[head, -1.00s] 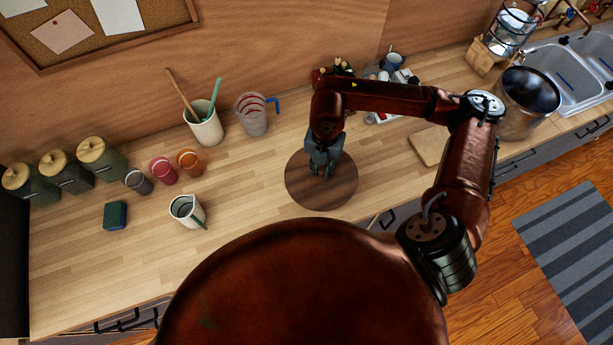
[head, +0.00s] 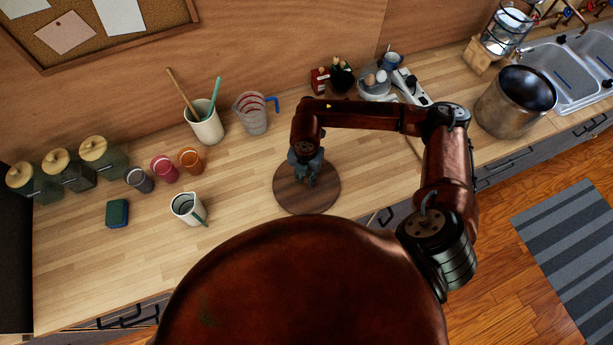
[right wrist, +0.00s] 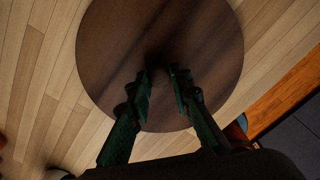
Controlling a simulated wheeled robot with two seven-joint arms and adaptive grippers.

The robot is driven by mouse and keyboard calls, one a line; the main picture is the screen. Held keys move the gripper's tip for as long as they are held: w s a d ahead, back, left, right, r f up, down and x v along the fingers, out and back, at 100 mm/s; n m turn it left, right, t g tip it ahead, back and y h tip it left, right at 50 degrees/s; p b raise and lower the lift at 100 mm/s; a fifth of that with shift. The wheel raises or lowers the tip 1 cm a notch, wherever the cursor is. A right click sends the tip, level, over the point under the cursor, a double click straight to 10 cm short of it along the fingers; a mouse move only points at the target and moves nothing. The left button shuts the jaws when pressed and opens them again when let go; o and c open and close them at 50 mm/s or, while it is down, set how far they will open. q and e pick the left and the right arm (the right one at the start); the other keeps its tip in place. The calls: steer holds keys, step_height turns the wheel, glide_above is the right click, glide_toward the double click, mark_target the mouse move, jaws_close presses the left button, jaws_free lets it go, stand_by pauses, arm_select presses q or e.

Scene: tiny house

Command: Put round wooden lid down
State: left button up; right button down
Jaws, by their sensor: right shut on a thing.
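The round wooden lid (head: 291,197) is a dark brown disc over the middle of the wooden counter, close to its front edge. My right gripper (head: 306,180) is above the lid, pointing down, and is shut on it near the disc's middle. In the right wrist view the lid (right wrist: 120,40) fills the upper middle, and the fingers (right wrist: 160,78) close in at its centre. The handle between the fingertips is dark and hard to make out. I cannot tell whether the lid touches the counter. My left gripper does not show.
A white pitcher (head: 187,209) and several cups stand to the left. A utensil crock (head: 206,128) and measuring jug (head: 251,113) stand behind. A large metal pot (head: 515,102) is right, by the sink (head: 572,75). Counter (head: 245,180) around the lid is mostly clear.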

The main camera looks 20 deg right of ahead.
mark_target(306, 179)
steer(key=shift+f, duration=0.1)
steer(key=c, duration=2.2)
jaws_free()
steer(key=shift+f, duration=0.1)
steer(key=o, duration=0.5)
steer(key=shift+c, duration=0.2)
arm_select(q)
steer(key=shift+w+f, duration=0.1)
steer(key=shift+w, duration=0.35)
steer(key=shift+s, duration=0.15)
arm_select(e)
steer(key=shift+r, duration=0.25)
arm_select(q)
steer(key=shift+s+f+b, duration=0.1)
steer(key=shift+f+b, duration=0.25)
steer(key=shift+b, duration=0.1)
arm_select(e)
step_height(306, 179, up, 12)
